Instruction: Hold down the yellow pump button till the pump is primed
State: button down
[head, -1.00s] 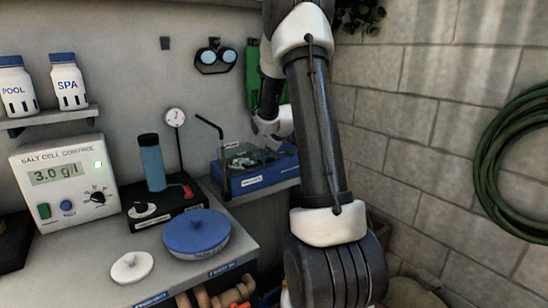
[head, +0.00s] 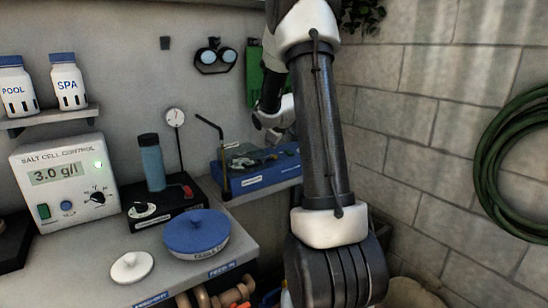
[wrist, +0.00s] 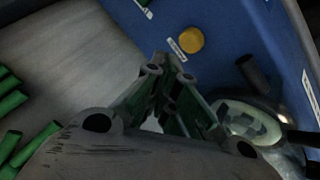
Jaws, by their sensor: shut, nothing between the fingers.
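The yellow pump button (wrist: 191,40) is a round cap on the blue pump box (wrist: 235,40), with a small white label beside it in the wrist view. My gripper (wrist: 168,68) is shut and empty. In the wrist view its fingertips appear just below the button, with a visible gap in the picture; their height above the box is hard to tell. In the head view the blue box (head: 285,167) stands on the shelf at centre, and my wrist hangs above it. The button cannot be made out there.
A round clear-lidded strainer (wrist: 250,122) sits right of my fingers. A thin black bent rod (head: 222,150) stands at the box's left. The salt cell control (head: 65,180), blue bottle (head: 152,165) and blue-lidded tub (head: 197,235) stand on the left bench. A block wall is at right.

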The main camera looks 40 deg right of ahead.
aim_at(285, 163)
jog(key=shift+r, duration=2)
jog(key=s+f+g, duration=0.1)
jog(key=s, duration=0.1)
jog(key=s+d+f+m+g, duration=0.1)
jog(key=s, duration=0.1)
jog(key=s+f+m+h, duration=0.1)
jog(key=s+f, duration=0.1)
jog(key=shift+d+f+g, duration=0.1)
jog(key=shift+d+g, duration=0.3)
jog(key=s+a+r+m+g, duration=0.1)
jog(key=s+a, duration=0.2)
jog(key=s, duration=0.3)
jog(key=s+a+r+m+g+y, duration=0.1)
jog(key=s+a+m+g, duration=0.15)
jog(key=s, duration=0.35)
jog(key=s+a+m+g, duration=0.1)
jog(key=s+a, duration=0.2)
jog(key=s, duration=0.3)
jog(key=s+a+r+n+t+y, duration=0.1)
jog(key=s+a+r, duration=0.3)
jog(key=a, duration=0.5)
jog(key=s+a+r+t+y, duration=0.2)
jog(key=s+a+r, duration=0.1)
jog(key=s+a, duration=0.6)
jog(key=shift+a+r+n, duration=0.2)
jog(key=shift+r+n, duration=0.15)
jog(key=shift+r, duration=0.05)
